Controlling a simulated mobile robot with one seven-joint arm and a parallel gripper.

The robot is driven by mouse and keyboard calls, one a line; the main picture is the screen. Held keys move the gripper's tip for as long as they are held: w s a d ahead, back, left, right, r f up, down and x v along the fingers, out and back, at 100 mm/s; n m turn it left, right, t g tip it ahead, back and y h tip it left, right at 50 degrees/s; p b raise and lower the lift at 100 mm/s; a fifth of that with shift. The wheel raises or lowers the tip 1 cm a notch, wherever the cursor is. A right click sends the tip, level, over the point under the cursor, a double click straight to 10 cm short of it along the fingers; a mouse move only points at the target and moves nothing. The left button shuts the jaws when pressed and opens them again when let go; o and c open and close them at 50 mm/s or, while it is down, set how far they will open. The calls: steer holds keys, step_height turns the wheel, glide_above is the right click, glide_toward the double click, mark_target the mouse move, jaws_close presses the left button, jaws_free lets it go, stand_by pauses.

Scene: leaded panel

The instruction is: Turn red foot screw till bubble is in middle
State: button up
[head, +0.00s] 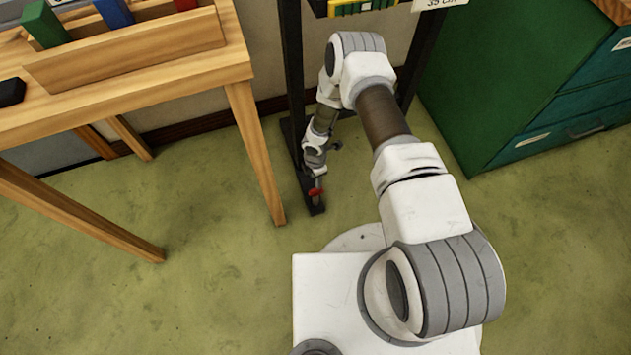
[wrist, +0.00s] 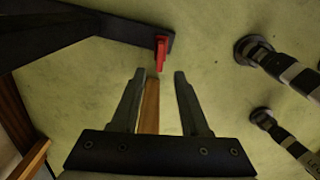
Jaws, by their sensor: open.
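The red foot screw (head: 315,192) sits at the near end of a black stand foot (head: 318,209), low over the floor. In the wrist view the red foot screw (wrist: 161,50) stands just beyond my fingertips, at the end of the dark foot bar (wrist: 80,22). My gripper (wrist: 157,76) is open, and the screw lies roughly in line with the gap, apart from both fingers. In the head view my gripper (head: 317,180) is small and partly hidden beside the screw. No bubble is visible in either view.
A wooden table (head: 245,75) stands left of the stand, one leg close by. A green cabinet (head: 500,80) stands right. A yellow-edged piece (head: 350,6) is cut off above. In the wrist view, black-and-white striped posts (wrist: 300,78) stand right, and a wooden strip (wrist: 150,108) shows between my fingers.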

step_height(320, 180, up, 10)
steer(key=p, duration=0.2)
steer(key=shift+f+p, duration=0.25)
steer(key=shift+p, duration=0.1)
